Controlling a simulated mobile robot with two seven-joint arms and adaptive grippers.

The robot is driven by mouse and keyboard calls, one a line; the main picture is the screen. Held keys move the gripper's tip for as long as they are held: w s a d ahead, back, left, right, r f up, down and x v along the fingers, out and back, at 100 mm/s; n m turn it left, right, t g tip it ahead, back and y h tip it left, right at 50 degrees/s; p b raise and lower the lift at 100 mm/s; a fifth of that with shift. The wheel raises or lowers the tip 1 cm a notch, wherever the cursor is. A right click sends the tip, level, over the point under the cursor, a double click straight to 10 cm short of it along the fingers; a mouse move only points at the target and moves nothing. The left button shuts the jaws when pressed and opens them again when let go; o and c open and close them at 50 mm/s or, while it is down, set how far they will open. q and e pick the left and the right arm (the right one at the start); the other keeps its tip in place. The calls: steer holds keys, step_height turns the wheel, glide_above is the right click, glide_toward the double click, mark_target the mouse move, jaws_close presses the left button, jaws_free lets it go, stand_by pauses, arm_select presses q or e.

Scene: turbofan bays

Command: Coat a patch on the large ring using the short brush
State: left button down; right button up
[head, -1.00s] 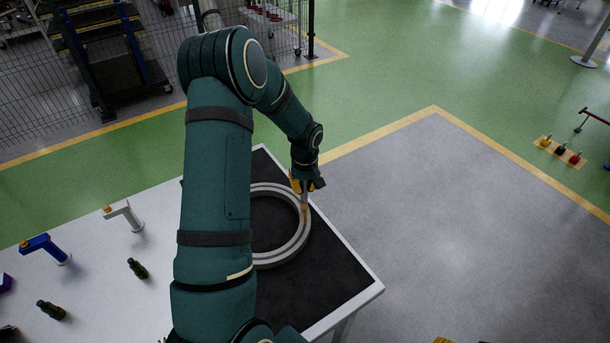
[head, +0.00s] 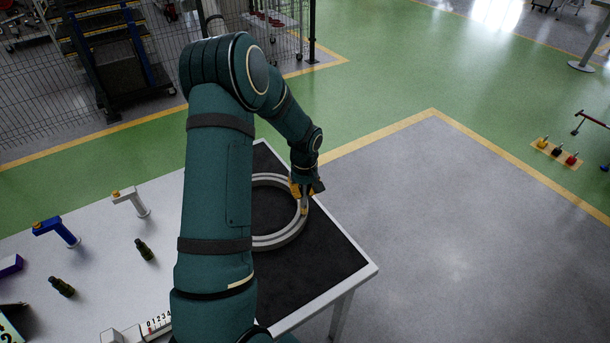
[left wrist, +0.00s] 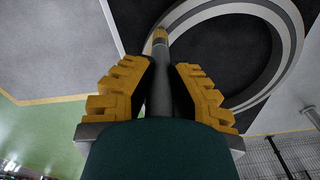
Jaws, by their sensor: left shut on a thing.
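The large grey ring (head: 283,236) lies flat on a black mat (head: 325,262) on the white table; my left arm hides its left part. It also shows in the left wrist view (left wrist: 290,45). My left gripper (head: 303,189), with yellow finger pads, is above the ring's right side. It is shut on the short brush (left wrist: 161,90), whose grey handle runs between the fingers. The brush's yellowish tip (left wrist: 160,36) points down at the ring's band; I cannot tell whether it touches. No coated patch can be made out. My right gripper is not in view.
On the table's left stand a white L-shaped tool (head: 131,202), a blue one (head: 58,232) and two dark green bottles (head: 145,250) (head: 62,287). A white block with numbers (head: 142,329) is at the front. Open floor lies right of the table.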

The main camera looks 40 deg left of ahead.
arm_select(q)
step_height(320, 180, up, 2)
steer(key=shift+w+r, duration=0.1)
steer(key=shift+r, duration=0.1)
steer(key=shift+w+a+r+p, duration=0.1)
steer(key=shift+a+r+p, duration=0.2)
steer(key=shift+r+p, duration=0.3)
steer(key=shift+r, duration=0.35)
steer(key=shift+d+r+p, duration=0.1)
steer(key=shift+r+p, duration=0.25)
steer(key=shift+r, duration=1.4)
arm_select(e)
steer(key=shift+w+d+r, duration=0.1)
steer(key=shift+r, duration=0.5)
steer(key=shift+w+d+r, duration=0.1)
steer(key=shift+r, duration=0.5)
